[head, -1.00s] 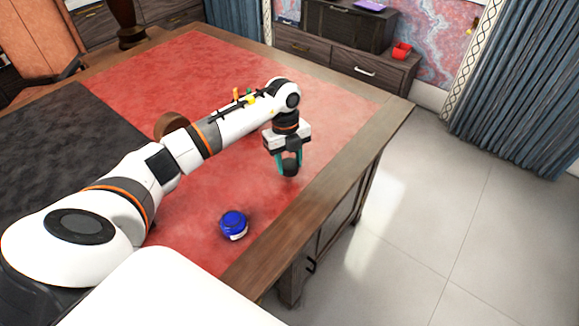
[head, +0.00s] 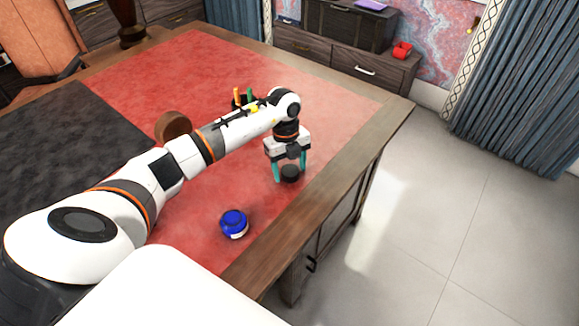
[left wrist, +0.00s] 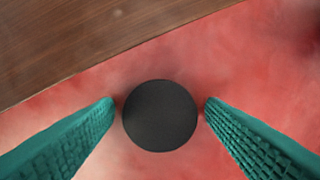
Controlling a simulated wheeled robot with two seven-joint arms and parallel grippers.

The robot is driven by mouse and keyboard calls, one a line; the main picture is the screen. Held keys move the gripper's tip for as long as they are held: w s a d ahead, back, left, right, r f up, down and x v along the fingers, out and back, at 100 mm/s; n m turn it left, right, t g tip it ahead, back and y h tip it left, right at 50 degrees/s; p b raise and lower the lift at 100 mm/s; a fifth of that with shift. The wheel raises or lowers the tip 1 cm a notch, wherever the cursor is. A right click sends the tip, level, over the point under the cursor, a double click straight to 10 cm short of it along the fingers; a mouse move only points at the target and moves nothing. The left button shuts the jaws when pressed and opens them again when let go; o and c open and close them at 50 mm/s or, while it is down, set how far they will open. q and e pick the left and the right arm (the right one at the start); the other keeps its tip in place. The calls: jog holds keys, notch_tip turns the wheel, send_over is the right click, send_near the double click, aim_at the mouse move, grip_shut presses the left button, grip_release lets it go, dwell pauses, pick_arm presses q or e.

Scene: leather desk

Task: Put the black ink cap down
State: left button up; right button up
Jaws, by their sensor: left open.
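The black ink cap (head: 290,173) is a dark round disc on the red leather desk top (head: 335,120), near the wooden edge. It also shows from above in the left wrist view (left wrist: 160,115). My left gripper (head: 290,177) points down over the cap and is open. Its teal fingers (left wrist: 160,112) stand on either side of the cap, with a small gap on each side. My right gripper is not in view.
A blue ink jar (head: 233,223) stands on the desk nearer to me. A round brown object (head: 172,126) and a dark pen holder (head: 240,100) stand behind my left arm. A black mat (head: 60,130) covers the left side. The desk's wooden border (head: 330,190) is close to the cap.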

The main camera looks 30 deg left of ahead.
aim_at(286, 165)
pick_arm(q)
notch_tip(286, 165, up, 12)
jog(key=a+b, duration=0.1)
jog(key=shift+w+a, duration=0.3)
jog(key=shift+w, duration=0.1)
